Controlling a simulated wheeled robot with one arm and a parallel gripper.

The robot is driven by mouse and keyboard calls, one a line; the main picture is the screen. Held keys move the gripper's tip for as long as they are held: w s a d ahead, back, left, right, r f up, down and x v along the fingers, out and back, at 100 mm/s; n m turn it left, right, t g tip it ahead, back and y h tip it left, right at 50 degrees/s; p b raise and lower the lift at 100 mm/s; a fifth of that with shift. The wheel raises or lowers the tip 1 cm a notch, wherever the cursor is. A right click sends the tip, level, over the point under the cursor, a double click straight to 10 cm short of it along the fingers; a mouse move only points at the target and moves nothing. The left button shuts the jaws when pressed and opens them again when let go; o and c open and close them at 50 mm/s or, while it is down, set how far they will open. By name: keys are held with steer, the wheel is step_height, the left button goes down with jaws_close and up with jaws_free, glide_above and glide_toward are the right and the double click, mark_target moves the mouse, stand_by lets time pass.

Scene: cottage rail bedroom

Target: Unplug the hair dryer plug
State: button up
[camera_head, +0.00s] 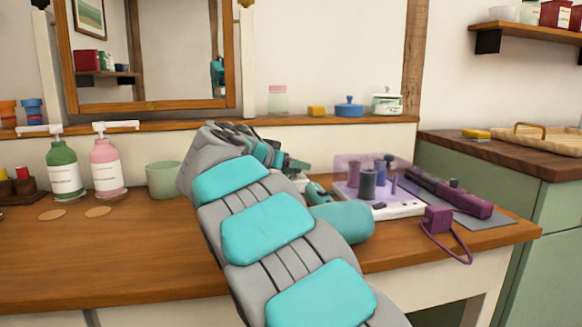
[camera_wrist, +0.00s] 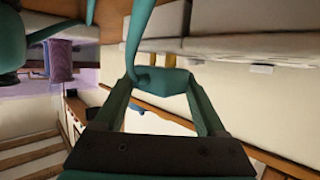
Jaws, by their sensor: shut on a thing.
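My gripper (camera_wrist: 160,95) is shut on a teal plug (camera_wrist: 168,81) in the wrist view. A teal cord runs up from the plug. No socket shows at the plug there. In the head view my gripper (camera_head: 292,164) is above the table, left of the white power strip (camera_head: 400,211). The plug is not clear in that view. A teal rounded body (camera_head: 343,222), seemingly the hair dryer, lies in front of the strip, partly hidden by my arm. Dark and purple plugs (camera_head: 367,184) stand on the strip.
A purple styling tool (camera_head: 450,192) rests on a grey mat. Pump bottles (camera_head: 107,164) and a green cup (camera_head: 163,180) stand left.

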steer(key=shift+r+p, duration=0.95)
steer(key=shift+r, duration=1.15)
steer(key=shift+d+r, duration=0.1)
